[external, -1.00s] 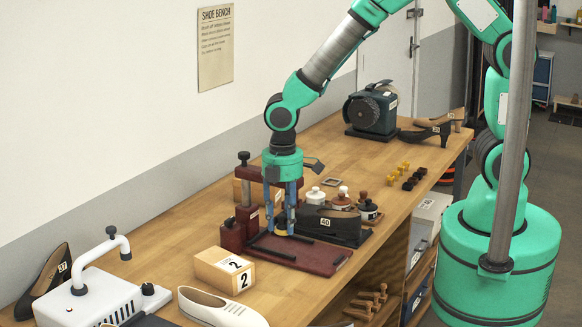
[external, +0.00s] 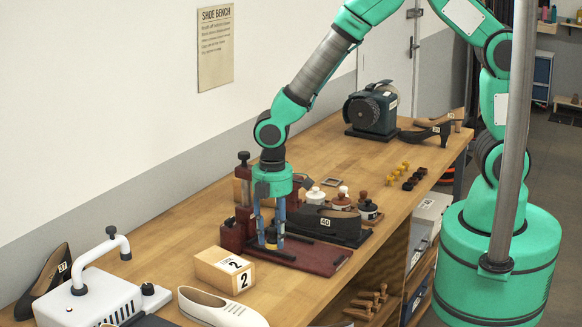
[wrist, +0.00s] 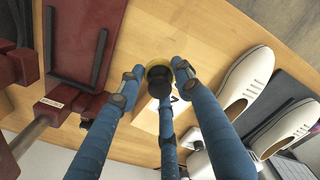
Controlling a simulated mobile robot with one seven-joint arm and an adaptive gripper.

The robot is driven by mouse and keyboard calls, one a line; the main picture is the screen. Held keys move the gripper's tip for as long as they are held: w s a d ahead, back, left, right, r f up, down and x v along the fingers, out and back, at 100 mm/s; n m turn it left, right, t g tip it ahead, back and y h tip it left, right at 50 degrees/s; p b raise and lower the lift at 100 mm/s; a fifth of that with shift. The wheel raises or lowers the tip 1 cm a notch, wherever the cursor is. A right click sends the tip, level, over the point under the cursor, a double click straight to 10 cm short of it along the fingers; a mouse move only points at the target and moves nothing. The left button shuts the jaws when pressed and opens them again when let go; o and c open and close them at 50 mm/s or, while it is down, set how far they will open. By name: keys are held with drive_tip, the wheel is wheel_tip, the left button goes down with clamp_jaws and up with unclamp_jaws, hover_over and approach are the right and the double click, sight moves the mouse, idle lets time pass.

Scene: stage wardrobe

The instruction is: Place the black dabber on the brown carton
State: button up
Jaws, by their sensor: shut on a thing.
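The black dabber (wrist: 158,78) is between my blue fingers in the wrist view, a dark round top with a yellow rim around it. My gripper (external: 271,242) is shut on it, with its fingers pointing down. In the external view the fingers mostly hide the dabber. The brown carton (external: 218,270), a light brown box marked 2, sits on the bench just left and in front of my gripper. My gripper is apart from it, over the near left part of the dark red board. In the wrist view the fingers cover much of the area below the dabber.
A dark red stand (external: 233,235) and its board (external: 318,256) are close beside my gripper. A dark shoe marked 40 (external: 325,224) and several bottles stand to the right.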

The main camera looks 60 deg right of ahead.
hover_over(223, 260)
drive_tip(key=shift+d+f, duration=0.1)
drive_tip(key=shift+f, duration=0.6)
drive_tip(key=shift+f, duration=1.7)
drive_tip(key=shift+f, duration=0.2)
drive_tip(key=o, duration=0.9)
drive_tip(key=shift+r, duration=0.15)
wheel_tip(223, 260, up, 12)
drive_tip(key=shift+r, duration=0.1)
